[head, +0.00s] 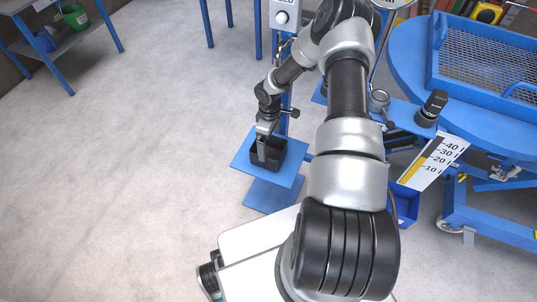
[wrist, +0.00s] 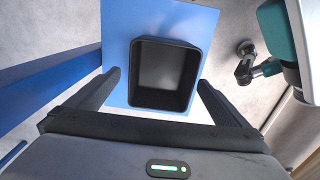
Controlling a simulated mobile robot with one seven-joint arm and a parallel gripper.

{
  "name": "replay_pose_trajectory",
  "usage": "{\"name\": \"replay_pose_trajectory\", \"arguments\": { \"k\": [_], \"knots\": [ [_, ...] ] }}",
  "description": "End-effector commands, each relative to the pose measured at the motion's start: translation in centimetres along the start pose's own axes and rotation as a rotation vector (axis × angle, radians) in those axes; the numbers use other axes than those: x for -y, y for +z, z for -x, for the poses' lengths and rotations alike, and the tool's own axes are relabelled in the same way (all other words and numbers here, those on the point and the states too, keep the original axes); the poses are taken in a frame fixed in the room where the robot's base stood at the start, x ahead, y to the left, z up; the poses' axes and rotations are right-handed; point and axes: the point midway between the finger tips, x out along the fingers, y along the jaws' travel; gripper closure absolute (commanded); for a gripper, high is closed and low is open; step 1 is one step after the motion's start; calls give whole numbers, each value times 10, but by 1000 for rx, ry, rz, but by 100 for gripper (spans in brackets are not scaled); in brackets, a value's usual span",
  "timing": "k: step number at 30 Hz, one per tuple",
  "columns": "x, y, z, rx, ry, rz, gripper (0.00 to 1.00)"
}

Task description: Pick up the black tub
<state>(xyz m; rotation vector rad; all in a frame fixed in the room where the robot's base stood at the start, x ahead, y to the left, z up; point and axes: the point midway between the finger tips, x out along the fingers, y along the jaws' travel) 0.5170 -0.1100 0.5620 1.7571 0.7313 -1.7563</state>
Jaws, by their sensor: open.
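The black tub (head: 271,160) is a small, open-topped, square container standing upright on a blue platform (head: 241,155). In the wrist view the tub (wrist: 164,101) looks empty and sits between and beyond my two fingers. My gripper (head: 264,146) is right at the tub in the head view, its fingers overlapping the tub's left side. In the wrist view my gripper (wrist: 158,92) is open, one finger on each side of the tub, with blue platform showing beside both walls. I cannot tell whether a finger touches the tub.
A blue post (wrist: 45,85) rises close beside the platform. A blue round table (head: 410,60) with a mesh tray (head: 490,60) stands at right, near a graduated scale board (head: 440,158). A blue shelf (head: 55,45) stands at far left. The floor at left is clear.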

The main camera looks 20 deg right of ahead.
Motion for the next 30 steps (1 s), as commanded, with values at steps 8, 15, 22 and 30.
{"name": "replay_pose_trajectory", "arguments": {
  "k": [8, 15, 22, 30],
  "knots": [
    [5, -2, -42, 0, -3, -2, 0],
    [4, -2, -48, 0, 0, -1, 0],
    [4, -2, -48, 0, -1, -1, 22],
    [4, -2, -48, 0, 0, -1, 42]
  ]
}}
